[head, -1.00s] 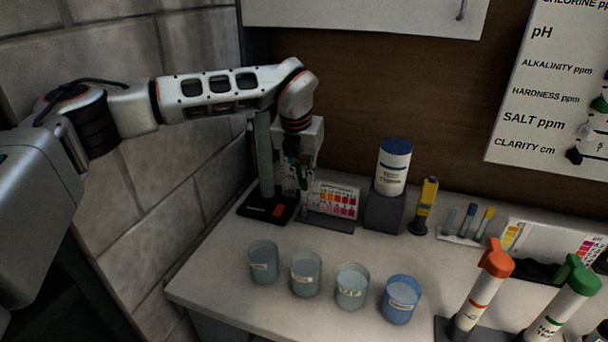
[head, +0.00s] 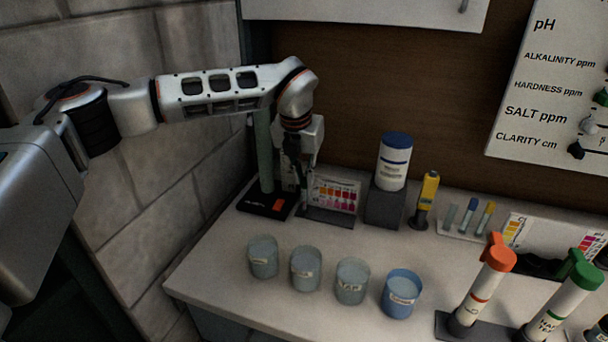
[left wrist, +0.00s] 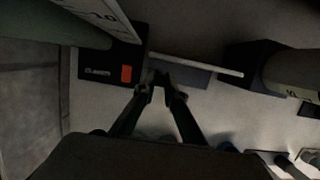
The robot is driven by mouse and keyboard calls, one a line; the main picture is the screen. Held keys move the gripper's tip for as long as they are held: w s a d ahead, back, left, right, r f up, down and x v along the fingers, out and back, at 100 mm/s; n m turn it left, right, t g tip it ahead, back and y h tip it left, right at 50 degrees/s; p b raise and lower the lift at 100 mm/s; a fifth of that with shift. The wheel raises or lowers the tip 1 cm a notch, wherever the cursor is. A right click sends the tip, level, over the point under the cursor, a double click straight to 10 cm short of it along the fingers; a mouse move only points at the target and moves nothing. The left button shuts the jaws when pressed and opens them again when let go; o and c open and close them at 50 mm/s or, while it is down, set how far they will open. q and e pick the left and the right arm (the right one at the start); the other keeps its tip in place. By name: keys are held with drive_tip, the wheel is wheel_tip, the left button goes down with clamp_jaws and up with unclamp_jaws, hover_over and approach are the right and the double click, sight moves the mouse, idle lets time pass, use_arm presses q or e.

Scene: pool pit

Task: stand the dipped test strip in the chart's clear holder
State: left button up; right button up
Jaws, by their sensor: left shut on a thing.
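The colour chart (head: 336,194) stands upright on a dark base at the back of the counter. In the left wrist view the chart (left wrist: 200,65) is seen nearly edge-on from above. My left gripper (head: 303,186) points down at the chart's left end; its fingertips (left wrist: 161,88) are close together in front of the chart. It is shut on the test strip, which is too thin and dark to make out clearly. The clear holder cannot be told apart, so I cannot tell whether the strip touches it. My right gripper is out of view.
A black stand base with a red patch (head: 268,204) and green column is just left of the gripper. A white bottle with blue cap (head: 394,163) is on a dark block to the right. Several cups, including a blue one (head: 400,294), line the front.

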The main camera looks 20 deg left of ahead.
use_arm(q)
drive_tip(key=shift+f, duration=0.4)
drive_tip(key=o, duration=0.8)
drive_tip(key=shift+r+p, duration=0.75)
drive_tip(key=shift+r, duration=0.6)
drive_tip(key=shift+r+p, duration=1.3)
drive_tip(key=shift+r, duration=0.85)
